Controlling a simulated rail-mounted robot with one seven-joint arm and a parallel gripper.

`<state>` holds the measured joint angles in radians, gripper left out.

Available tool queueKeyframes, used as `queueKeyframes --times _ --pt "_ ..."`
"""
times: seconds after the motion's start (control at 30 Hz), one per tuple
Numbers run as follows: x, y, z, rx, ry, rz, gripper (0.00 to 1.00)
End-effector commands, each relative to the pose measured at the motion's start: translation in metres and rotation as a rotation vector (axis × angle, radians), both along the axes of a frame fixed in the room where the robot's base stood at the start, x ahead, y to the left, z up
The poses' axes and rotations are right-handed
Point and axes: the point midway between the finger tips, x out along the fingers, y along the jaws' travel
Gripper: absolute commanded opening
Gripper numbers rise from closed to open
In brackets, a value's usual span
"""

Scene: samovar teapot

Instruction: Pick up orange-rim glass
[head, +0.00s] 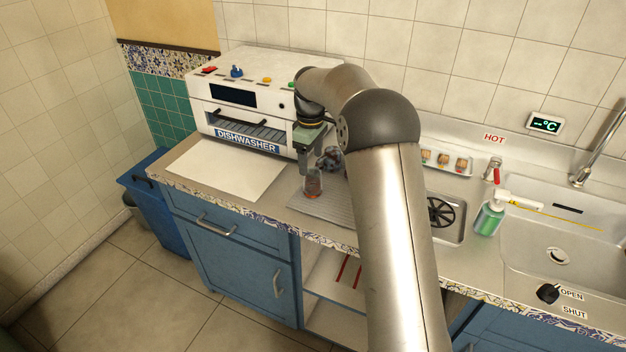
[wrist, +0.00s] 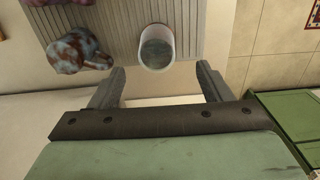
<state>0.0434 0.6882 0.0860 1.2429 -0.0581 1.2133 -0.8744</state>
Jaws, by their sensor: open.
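A small clear glass (head: 313,184) stands upright on the grey ribbed mat (head: 325,207) on the counter, with a reddish tint low on it. In the wrist view the glass (wrist: 156,48) shows a pale rim; an orange colour on it is not clear. My gripper (head: 305,165) points down just above and beside the glass in the head view. In the wrist view my gripper (wrist: 160,76) is open, with its two fingers spread. The glass lies just beyond the fingertips, roughly centred between them, and nothing is held.
A blotchy blue and brown vessel (wrist: 78,50) stands close beside the glass, also seen in the head view (head: 329,157). A white dishwasher (head: 240,95) stands behind on the left. A white board (head: 226,168) lies left of the mat. A green bottle (head: 489,218) stands by the sink.

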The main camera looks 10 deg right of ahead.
Motion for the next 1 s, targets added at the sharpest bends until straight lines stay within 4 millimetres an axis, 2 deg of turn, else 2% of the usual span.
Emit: queueKeyframes --times 0.1,0.37,0.63,0.93,0.97,1.0 --pt "-0.001 0.0 -0.018 0.0 0.003 -0.001 0.72" --pt "0.0 -0.002 -0.037 0.0 0.001 -0.001 0.72" --pt "0.0 -0.006 -0.075 0.0 0.002 0.0 0.72" --pt "0.001 -0.006 -0.082 0.0 -0.001 -0.001 0.72" --pt "0.001 -0.006 -0.082 -0.001 -0.001 -0.001 0.69" --pt "0.001 -0.006 -0.082 0.0 0.0 -0.001 0.58"
